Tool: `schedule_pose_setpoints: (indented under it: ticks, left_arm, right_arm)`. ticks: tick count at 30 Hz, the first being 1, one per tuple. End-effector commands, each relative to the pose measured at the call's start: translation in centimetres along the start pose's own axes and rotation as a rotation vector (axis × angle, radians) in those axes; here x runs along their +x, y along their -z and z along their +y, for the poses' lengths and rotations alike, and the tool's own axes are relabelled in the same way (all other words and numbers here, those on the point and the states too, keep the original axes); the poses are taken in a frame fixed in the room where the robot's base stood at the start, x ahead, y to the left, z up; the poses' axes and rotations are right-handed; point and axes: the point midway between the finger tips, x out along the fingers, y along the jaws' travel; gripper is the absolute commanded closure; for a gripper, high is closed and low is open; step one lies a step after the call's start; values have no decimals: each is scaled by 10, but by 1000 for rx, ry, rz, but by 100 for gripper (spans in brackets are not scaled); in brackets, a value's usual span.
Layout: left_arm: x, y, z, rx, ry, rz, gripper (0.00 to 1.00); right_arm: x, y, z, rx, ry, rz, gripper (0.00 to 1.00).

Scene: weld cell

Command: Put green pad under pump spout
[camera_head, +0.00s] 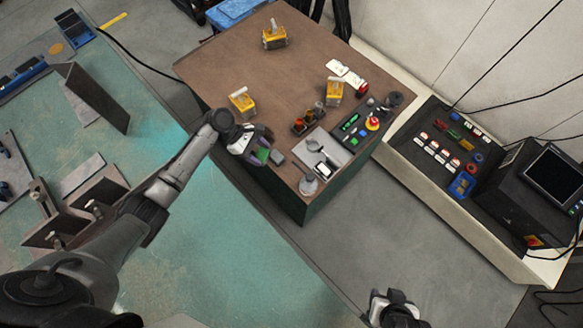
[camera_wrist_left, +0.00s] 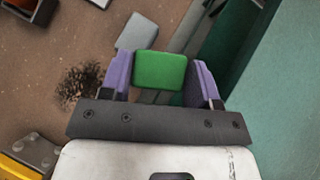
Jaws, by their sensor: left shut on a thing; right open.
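The green pad (camera_head: 262,154) is held between the purple fingers of my left gripper (camera_head: 259,148), near the brown table's front left edge. In the left wrist view the green pad (camera_wrist_left: 160,70) sits between both fingertips of the left gripper (camera_wrist_left: 161,82). A grey pad (camera_head: 277,157) lies on the table just right of it; it also shows in the left wrist view (camera_wrist_left: 137,32). Yellow units with pale tops, possibly pumps, stand on the table: near left (camera_head: 242,104), right (camera_head: 334,91) and back (camera_head: 274,40). I cannot make out a spout. My right gripper (camera_head: 385,303) is open at the bottom edge.
The brown table (camera_head: 222,68) is clear in its middle. A small rack (camera_head: 307,120), a grey tray (camera_head: 322,150), a button panel (camera_head: 358,127) and a round grey piece (camera_head: 309,185) crowd its right side. A teal bench (camera_head: 225,245) lies left, with angled metal plates (camera_head: 92,95).

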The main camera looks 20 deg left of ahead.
Motion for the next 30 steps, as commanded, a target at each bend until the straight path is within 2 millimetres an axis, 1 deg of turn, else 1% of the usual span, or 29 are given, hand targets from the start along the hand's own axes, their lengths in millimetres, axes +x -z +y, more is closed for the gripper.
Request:
schedule_pose_setpoints:
  ticks: [1,6,10,15,18,22,26,30]
  left_arm:
    - [10,-12,0,4,1,-4,70]
    - [40,-41,0,3,0,-3,70]
    - [59,-60,0,2,0,-2,70]
    - [74,-74,0,0,-1,-1,70]
    - [78,-78,0,0,-2,0,70]
    - [80,-78,0,-1,-1,0,70]
    - [88,-69,0,-3,0,1,70]
    - [101,-57,0,-4,-1,1,70]
  right_arm:
    - [-1,0,0,1,1,0,57]
    - [-1,0,-1,3,2,0,57]
    - [-1,0,-1,4,3,-1,57]
    - [0,0,-1,3,3,-1,57]
    - [0,0,-1,3,3,-1,57]
    - [1,-1,-1,2,2,-1,57]
    - [5,-2,0,-1,-1,-2,57]
    - [11,-4,1,-4,-3,-2,57]
